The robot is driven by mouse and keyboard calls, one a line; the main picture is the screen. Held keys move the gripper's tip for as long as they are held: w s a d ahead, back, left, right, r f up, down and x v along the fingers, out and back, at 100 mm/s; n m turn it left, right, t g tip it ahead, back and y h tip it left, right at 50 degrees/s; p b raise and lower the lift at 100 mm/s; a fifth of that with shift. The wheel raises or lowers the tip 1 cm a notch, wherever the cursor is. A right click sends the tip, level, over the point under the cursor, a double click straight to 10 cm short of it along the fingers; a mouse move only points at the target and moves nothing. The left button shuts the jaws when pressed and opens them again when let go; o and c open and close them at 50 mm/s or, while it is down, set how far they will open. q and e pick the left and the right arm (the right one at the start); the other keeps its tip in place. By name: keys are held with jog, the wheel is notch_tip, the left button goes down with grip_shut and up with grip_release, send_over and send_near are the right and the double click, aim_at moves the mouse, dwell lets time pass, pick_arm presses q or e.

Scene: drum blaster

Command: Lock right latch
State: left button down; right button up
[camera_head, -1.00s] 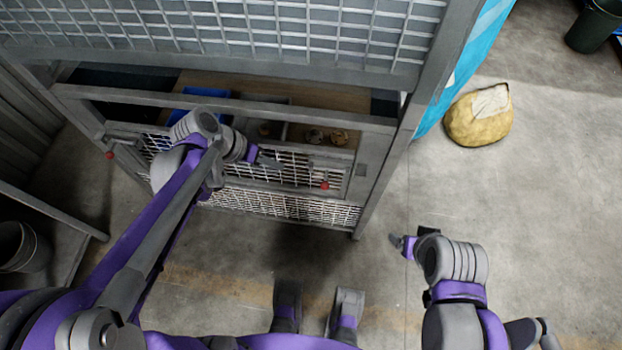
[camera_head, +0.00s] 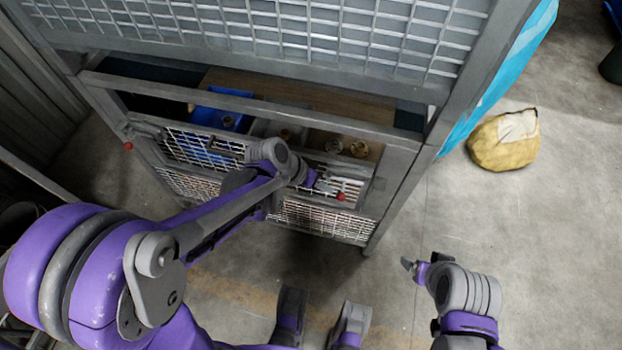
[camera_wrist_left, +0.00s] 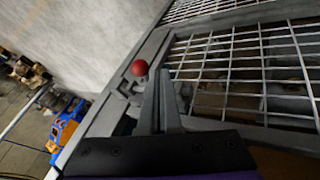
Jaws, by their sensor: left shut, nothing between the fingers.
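The right latch has a red knob (camera_head: 341,196) at the right end of the mesh door (camera_head: 210,150) of the grey cage. In the left wrist view the red knob (camera_wrist_left: 139,68) appears just beyond and to the left of my fingertips. My left gripper (camera_head: 325,187) is shut and empty, close to the knob at the front of the door. Its closed fingers (camera_wrist_left: 162,98) point along the door frame; whether they touch the latch I cannot tell. My right gripper (camera_head: 408,264) hangs over the floor right of the cage, its finger gap unclear.
Another red knob (camera_head: 128,146) is at the door's left end. Inside the cage are a blue bin (camera_head: 220,112) and small round items (camera_head: 346,147). A yellow sack (camera_head: 503,140) lies on the floor at right.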

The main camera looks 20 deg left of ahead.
aim_at(343, 195)
pick_arm(q)
jog(key=shift+s+d+f, duration=0.1)
jog(key=shift+d, duration=0.4)
jog(key=d, duration=0.4)
jog(key=shift+d, duration=0.1)
dwell(0.3)
